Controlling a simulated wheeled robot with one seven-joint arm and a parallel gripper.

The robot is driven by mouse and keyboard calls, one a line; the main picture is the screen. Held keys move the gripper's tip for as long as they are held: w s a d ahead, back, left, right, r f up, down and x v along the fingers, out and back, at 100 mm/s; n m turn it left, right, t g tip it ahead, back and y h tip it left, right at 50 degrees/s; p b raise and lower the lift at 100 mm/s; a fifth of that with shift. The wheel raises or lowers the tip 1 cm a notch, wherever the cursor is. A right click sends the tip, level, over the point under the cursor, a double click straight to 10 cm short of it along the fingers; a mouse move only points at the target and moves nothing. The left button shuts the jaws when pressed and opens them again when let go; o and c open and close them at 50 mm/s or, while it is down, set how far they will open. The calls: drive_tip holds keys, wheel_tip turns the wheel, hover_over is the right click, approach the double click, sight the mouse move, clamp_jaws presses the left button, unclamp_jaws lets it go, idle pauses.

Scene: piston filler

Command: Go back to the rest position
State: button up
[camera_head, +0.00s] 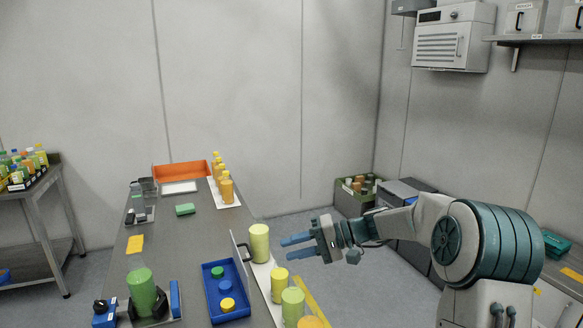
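My gripper (297,246) is at the middle of the picture, in the air at the right edge of the bench. Its two blue fingers point left and stand apart, with nothing between them. A yellow-green cylinder (260,243) stands just left of the fingertips in the picture; I see no grip on it. My arm reaches in from the right side.
A long grey bench (195,235) holds a blue tray (213,272) with coloured caps, a green-filled bottle (141,288), several orange bottles (226,188) and an orange bin (180,170). More yellow-green cylinders (293,303) line its right edge. A green crate (350,198) stands behind my arm.

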drive_tip(key=shift+s+a+f+h, duration=0.15)
drive_tip(key=shift+s+f+h, duration=0.15)
drive_tip(key=shift+f, duration=0.1)
drive_tip(key=s+f+h, duration=0.1)
drive_tip(key=s+h, duration=0.1)
drive_tip(key=s, duration=0.2)
drive_tip(key=s+d+f+h+b, duration=0.1)
drive_tip(key=s+h, duration=0.1)
drive_tip(key=s, duration=0.1)
drive_tip(key=s+d+f+h+b, duration=0.1)
drive_tip(key=s+f+h, duration=0.1)
drive_tip(key=s, duration=0.2)
drive_tip(key=shift+s+d, duration=0.25)
drive_tip(key=shift+s, duration=0.1)
drive_tip(key=s+d+f+t+h+b, duration=0.1)
drive_tip(key=s+d+h, duration=0.1)
drive_tip(key=s+d, duration=0.2)
drive_tip(key=s+d+f+t+h+b, duration=0.1)
drive_tip(key=s+d+f+h, duration=0.1)
drive_tip(key=s, duration=0.5)
drive_tip(key=s+d+f+m+h+b, duration=0.1)
drive_tip(key=s+d+f+h, duration=0.1)
drive_tip(key=s+d, duration=0.3)
drive_tip(key=shift+s+d+t+h, duration=0.2)
drive_tip(key=shift+d+t+h, duration=0.25)
drive_tip(key=shift+h, duration=0.45)
drive_tip(key=shift+d, duration=0.15)
